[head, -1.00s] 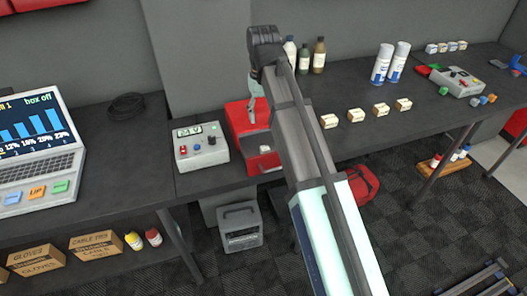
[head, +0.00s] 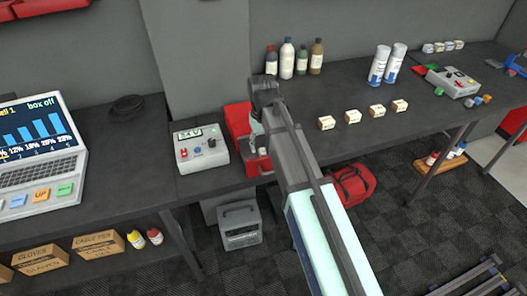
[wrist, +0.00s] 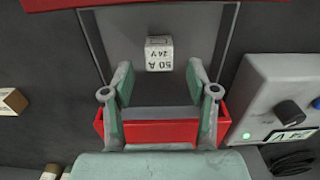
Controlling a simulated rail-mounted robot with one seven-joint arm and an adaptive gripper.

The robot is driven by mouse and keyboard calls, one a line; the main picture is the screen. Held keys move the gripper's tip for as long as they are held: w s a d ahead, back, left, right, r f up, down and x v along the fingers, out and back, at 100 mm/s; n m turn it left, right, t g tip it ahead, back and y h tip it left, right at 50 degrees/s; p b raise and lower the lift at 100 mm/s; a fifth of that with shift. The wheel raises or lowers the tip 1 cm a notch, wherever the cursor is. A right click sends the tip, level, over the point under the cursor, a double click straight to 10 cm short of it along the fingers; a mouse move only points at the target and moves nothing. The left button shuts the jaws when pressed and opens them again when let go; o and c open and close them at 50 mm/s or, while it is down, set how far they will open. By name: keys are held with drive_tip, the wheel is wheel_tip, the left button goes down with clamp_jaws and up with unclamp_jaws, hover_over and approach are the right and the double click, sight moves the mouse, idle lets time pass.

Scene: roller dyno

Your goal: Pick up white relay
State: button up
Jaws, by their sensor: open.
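The white relay (wrist: 158,55), a small white block marked 50 A and 24 V, sits on the grey floor of a red-framed fixture in the wrist view. My gripper (wrist: 160,78) is open and empty, its two green-padded fingers on either side of and just short of the relay in that picture. I cannot tell the height left between them. In the head view my gripper (head: 256,133) is low over the red fixture (head: 238,120) on the bench, and my arm hides much of it; I cannot make out the relay clearly there.
A grey control box (head: 201,148) with a display and knobs stands just left of the fixture. Several small cream boxes (head: 352,117) line the bench to the right. Bottles (head: 287,60) and spray cans (head: 379,65) stand behind. A laptop (head: 40,150) is at far left.

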drive_tip(key=shift+f, duration=1.2)
drive_tip(key=c, duration=1.1)
drive_tip(key=shift+r, duration=0.1)
